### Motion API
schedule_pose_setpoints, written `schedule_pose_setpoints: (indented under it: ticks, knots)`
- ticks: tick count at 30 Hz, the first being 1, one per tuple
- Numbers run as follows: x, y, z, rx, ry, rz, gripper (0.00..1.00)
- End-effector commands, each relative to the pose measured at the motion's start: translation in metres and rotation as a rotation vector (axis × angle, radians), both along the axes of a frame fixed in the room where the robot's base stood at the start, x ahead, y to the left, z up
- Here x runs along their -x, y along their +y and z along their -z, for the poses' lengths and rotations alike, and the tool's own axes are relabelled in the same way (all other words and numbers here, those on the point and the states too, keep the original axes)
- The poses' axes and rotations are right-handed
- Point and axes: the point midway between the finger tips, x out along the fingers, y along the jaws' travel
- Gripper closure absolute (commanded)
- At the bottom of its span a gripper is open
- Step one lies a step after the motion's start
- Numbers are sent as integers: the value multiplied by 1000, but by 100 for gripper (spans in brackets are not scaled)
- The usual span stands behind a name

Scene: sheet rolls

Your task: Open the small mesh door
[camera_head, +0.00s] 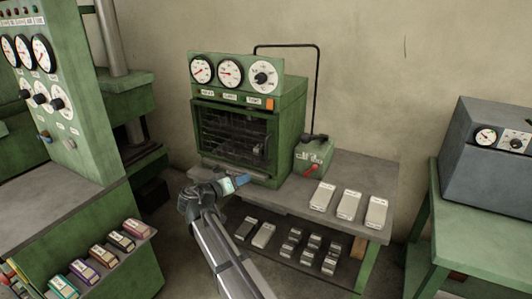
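The small mesh door (232,134) is a dark, grid-covered panel in the front of a green machine (290,110). It stands below the row of white dials and seems shut. A small dark fitting (258,151) shows near its right side. My gripper (243,180) is below the door, in front of the machine's lower front edge, and looks apart from the door. Its tips are small and partly bluish, and I cannot tell whether they are open or shut. Nothing is clearly held.
The machine stands on a grey-topped table (295,200). A small green box with a red lever (313,160) is right of it, near several pale blocks (349,204). A green dial cabinet (85,110) stands left. A grey unit (490,160) sits on a green table at right.

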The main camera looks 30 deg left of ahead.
Motion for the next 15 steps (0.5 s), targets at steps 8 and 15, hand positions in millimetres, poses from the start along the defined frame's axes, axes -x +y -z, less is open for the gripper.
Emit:
schedule_pose_setpoints:
  ticks: [8,15]
  knots:
    - [-8,1,-48,-342,-309,64,65]
    - [-9,1,-48,-569,-349,91,65]
